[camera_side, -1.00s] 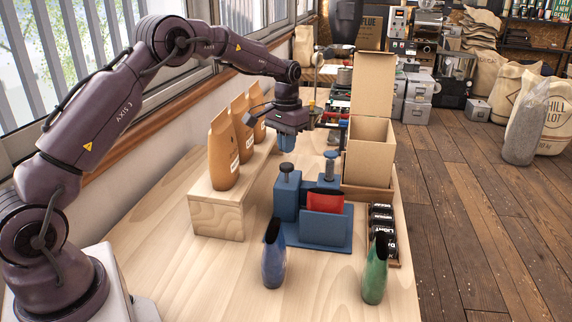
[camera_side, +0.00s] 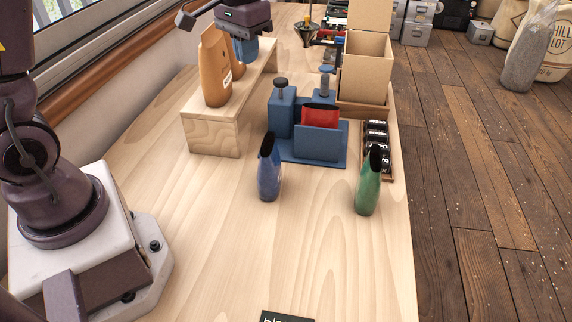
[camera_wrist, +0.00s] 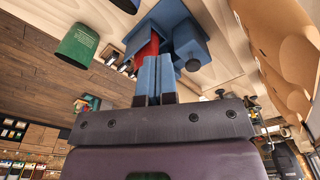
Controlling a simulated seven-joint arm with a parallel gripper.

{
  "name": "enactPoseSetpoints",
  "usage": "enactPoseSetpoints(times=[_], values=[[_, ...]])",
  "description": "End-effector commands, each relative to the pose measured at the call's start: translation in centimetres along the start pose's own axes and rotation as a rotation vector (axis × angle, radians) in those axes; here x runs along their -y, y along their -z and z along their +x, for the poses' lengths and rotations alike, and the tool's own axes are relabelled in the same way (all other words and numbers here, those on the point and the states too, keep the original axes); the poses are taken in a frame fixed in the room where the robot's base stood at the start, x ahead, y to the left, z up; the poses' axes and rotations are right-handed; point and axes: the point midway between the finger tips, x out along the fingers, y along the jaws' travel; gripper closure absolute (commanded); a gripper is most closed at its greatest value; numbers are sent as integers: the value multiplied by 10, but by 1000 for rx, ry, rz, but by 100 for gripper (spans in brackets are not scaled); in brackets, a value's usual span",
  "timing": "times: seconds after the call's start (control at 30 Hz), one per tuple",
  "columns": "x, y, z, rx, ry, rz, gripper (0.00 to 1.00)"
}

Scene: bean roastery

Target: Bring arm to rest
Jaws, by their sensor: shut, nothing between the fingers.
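My gripper (camera_side: 246,50) hangs above the table beside the brown bags, up and left of the blue fixture (camera_side: 334,157). In the wrist view its two blue fingers (camera_wrist: 157,62) are pressed together with nothing between them. The arm above the gripper is cut off by the top edge of the side view. The blue fixture holds a red pouch (camera_side: 322,115) and has two posts with dark knobs. In the wrist view the red pouch (camera_wrist: 148,48) shows partly behind the fingers.
Brown bags (camera_side: 214,72) stand on a wooden riser (camera_side: 212,134). A blue pouch (camera_side: 269,176) and a green pouch (camera_side: 368,190) stand upright in front. A tray of dark labelled items (camera_side: 376,136) and an open carton (camera_side: 364,72) are at right. The front table is mostly clear.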

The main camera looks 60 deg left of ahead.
Motion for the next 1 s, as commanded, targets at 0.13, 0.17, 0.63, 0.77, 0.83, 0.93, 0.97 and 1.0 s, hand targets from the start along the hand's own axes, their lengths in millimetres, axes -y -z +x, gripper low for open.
enactPoseSetpoints(times=[0.13, 0.17, 0.63, 0.77, 0.83, 0.93, 0.97, 1.0], values=[[-18, -56, -34, -85, -5, 46, 100], [-21, -67, -38, -101, -6, 55, 100], [-43, -181, -75, -382, -48, 184, 100], [-45, -182, -85, -429, -56, 197, 100], [-46, -183, -86, -433, -58, 203, 100], [-46, -182, -86, -431, -58, 203, 100], [-46, -182, -86, -431, -58, 203, 100], [-46, -182, -86, -431, -58, 203, 100]])
